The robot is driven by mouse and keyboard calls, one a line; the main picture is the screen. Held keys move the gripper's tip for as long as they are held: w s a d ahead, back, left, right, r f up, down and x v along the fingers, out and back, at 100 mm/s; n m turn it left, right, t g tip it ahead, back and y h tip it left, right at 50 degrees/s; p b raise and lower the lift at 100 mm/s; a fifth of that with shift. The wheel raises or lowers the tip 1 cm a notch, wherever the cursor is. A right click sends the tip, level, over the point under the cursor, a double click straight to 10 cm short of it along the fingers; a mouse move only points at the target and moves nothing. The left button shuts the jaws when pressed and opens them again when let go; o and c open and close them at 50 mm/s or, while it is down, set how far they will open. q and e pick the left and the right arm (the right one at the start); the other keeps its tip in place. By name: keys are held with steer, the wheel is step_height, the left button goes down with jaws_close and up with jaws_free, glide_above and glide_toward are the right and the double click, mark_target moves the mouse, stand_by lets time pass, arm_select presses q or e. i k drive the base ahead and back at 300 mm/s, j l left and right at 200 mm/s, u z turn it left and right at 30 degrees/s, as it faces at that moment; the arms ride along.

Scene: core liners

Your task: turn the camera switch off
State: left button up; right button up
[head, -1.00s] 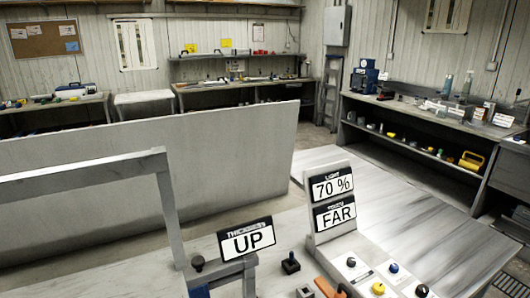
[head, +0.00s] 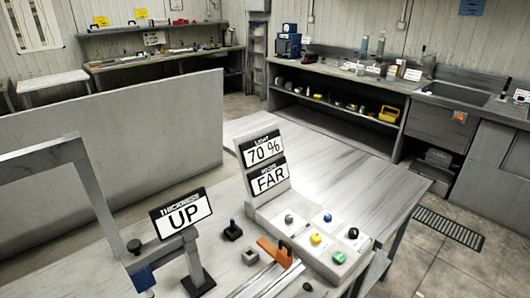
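A pale sloped control panel (head: 262,212) stands on the near workbench, with several small knobs and buttons on its white plates. I see a grey knob (head: 289,219), a blue knob (head: 328,217), a yellow knob (head: 316,239), a black knob (head: 353,233) and a green button (head: 339,257). Their labels are too small to read, so I cannot tell which is the camera switch or how it is set. Above them, a LIGHT display (head: 262,149) reads 70 % and a display below it (head: 268,177) reads FAR. Neither of my grippers is in view.
A THICKNESS sign (head: 181,215) reading UP stands left of the panel, beside a grey metal frame (head: 97,195). An orange-brown piece (head: 275,251) and small black-and-blue parts lie between. A long grey partition (head: 110,130) stands behind. Floor (head: 440,265) is clear at right.

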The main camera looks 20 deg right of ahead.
mark_target(353, 233)
steer(key=k+l+z, duration=0.1)
steer(key=z, duration=1.15)
